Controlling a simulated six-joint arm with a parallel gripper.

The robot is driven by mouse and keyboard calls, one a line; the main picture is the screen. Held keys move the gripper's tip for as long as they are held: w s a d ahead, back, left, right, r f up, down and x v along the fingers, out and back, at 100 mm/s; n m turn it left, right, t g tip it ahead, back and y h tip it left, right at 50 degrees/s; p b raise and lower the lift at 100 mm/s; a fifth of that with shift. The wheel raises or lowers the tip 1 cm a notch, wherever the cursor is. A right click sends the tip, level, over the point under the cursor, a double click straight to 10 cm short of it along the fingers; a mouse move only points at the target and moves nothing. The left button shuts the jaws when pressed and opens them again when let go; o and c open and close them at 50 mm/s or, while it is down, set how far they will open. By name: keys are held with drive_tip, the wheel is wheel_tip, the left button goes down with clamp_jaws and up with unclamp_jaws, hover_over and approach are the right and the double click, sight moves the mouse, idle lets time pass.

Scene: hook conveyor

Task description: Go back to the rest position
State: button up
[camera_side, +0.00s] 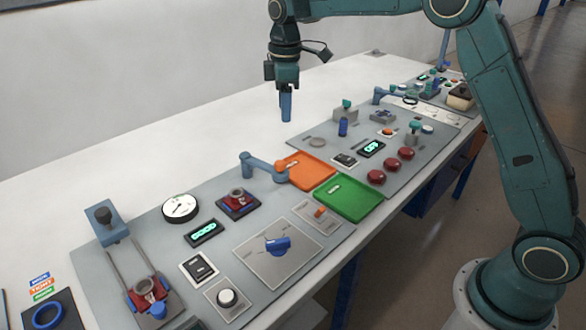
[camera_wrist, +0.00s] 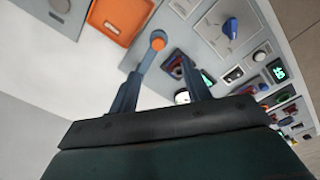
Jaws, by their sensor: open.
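My gripper (camera_side: 286,118) hangs in the air above the white table, behind the control panels in the side view, with its fingers pointing down. In the wrist view its two blue fingers (camera_wrist: 161,72) stand apart, with nothing visible between them at the tips. The side view sees the fingers overlapping. A blue lever arm with an orange knob (camera_side: 281,166) lies below and to the left of the orange tray. The knob also shows beyond the fingers in the wrist view (camera_wrist: 157,40).
An orange tray (camera_side: 323,174) and a green tray (camera_side: 362,197) sit side by side. Around them are a blue rotary knob (camera_side: 278,244), a round gauge (camera_side: 180,208), a blue cylinder (camera_side: 343,127) and red buttons (camera_side: 391,166). The white tabletop (camera_side: 180,140) behind the panels is clear.

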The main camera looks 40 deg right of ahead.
drive_tip(key=s+r+m+t, duration=0.1)
drive_tip(key=s+r+m, duration=0.1)
drive_tip(key=s+r, duration=0.5)
drive_tip(key=s+r+m+t, duration=0.1)
drive_tip(key=s+r+m, duration=0.2)
drive_tip(key=s, duration=0.7)
drive_tip(key=s+f+m+t, duration=0.1)
drive_tip(key=s+f+m, duration=0.1)
drive_tip(key=s, duration=0.7)
drive_tip(key=s+d+f+m+t, duration=0.1)
drive_tip(key=s+f+m+t, duration=0.1)
drive_tip(key=s, duration=0.8)
drive_tip(key=shift+s+d+f+m, duration=0.2)
drive_tip(key=shift+s+f+m, duration=0.05)
drive_tip(key=shift+f+m, duration=0.5)
